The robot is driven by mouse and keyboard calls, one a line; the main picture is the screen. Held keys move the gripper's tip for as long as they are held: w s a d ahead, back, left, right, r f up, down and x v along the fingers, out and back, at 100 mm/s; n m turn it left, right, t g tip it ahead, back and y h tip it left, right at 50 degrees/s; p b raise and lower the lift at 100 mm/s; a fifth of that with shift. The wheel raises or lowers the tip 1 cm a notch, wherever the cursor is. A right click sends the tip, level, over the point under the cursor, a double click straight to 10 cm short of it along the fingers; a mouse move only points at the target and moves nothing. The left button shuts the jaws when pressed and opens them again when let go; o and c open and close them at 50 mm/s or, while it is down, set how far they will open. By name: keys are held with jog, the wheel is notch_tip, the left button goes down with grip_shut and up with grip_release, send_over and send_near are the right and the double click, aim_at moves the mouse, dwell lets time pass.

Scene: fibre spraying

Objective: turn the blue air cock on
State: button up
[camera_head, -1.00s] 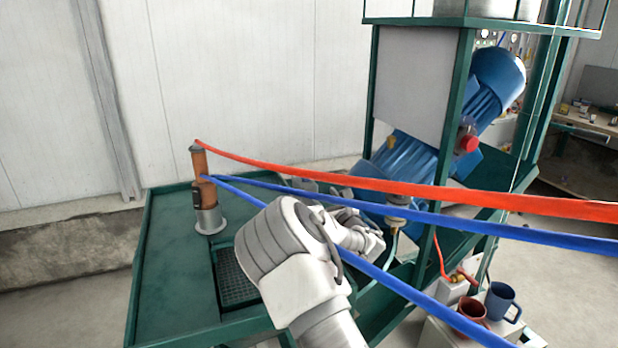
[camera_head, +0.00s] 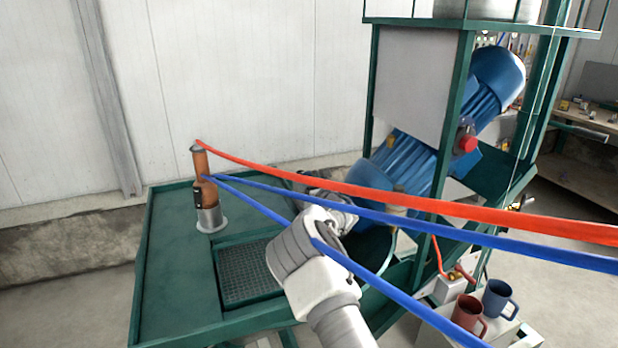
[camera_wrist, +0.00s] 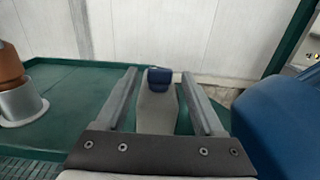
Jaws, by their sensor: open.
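In the wrist view, a grey, upright-looking body with a dark blue cap (camera_wrist: 160,78) shows between the fingers of my gripper (camera_wrist: 158,76). It may be the blue air cock, but I cannot tell for sure. The two fingers are apart, one on each side of it, with a visible gap on both sides. Whether it lies level with the fingertips or beyond them is unclear. In the head view my own arm covers most of the gripper and no blue cock can be made out.
A green table (camera_head: 175,265) carries an orange cylinder (camera_head: 202,175) in a metal holder. Red (camera_head: 400,194) and blue (camera_head: 400,215) hoses cross in front of my arm. A blue motor (camera_head: 410,160) stands close at right. Red and blue mugs (camera_head: 497,299) stand lower right.

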jog(key=shift+w, duration=0.1)
grip_shut()
dwell(0.4)
